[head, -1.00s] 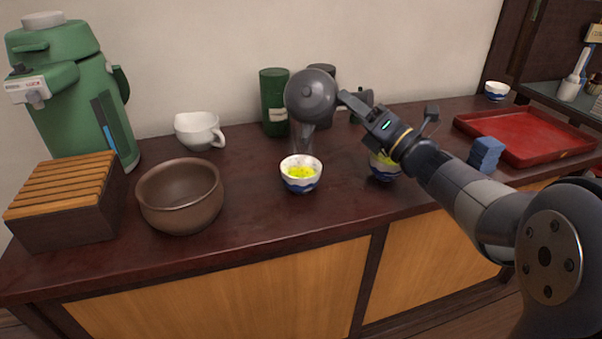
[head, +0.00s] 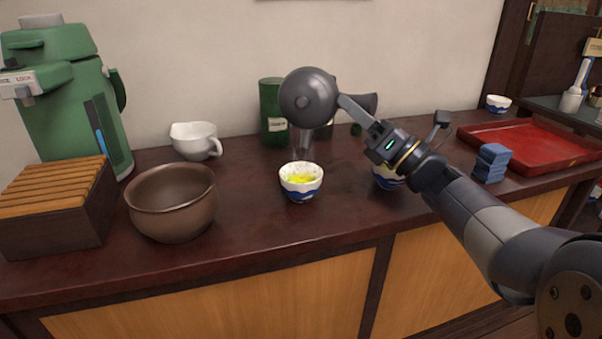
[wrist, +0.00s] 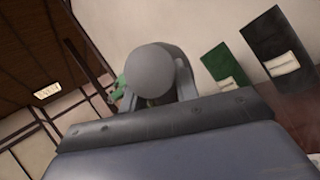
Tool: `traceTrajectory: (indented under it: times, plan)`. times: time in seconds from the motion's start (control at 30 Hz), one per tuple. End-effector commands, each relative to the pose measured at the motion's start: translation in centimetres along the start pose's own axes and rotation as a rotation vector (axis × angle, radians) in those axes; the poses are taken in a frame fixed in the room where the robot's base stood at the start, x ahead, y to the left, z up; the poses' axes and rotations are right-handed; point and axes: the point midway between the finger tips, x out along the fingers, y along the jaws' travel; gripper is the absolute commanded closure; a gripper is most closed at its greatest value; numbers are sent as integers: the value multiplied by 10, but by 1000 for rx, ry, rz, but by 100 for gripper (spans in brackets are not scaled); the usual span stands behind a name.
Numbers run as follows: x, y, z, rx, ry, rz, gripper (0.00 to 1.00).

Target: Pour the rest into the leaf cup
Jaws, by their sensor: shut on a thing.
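My gripper (head: 352,106) is shut on the side handle of a dark grey teapot (head: 308,92). The teapot is held in the air, tipped, with its spout pointing down over a white cup with a blue wave pattern (head: 301,190). That cup holds yellow-green tea. I cannot tell whether liquid is falling from the spout. A second blue-and-white cup (head: 385,180) stands to the right, partly hidden by my gripper. No leaf pattern shows on either cup. In the wrist view a grey rounded shape (wrist: 155,75), likely part of the teapot, sits beyond my gripper.
A brown bowl (head: 172,215), a slatted wooden box (head: 50,225), a white spouted cup (head: 195,140) and a green air pot (head: 70,100) stand to the left. Blue blocks (head: 491,163) and a red tray (head: 530,145) are at right.

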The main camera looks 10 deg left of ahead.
Motion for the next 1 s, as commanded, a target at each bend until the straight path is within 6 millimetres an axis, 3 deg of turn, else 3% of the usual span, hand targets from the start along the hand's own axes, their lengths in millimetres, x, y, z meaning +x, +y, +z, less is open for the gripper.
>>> traceTrajectory:
  times: [1.0]
  plan:
    - [-3, 10, 0, -87, -29, 64, 100]
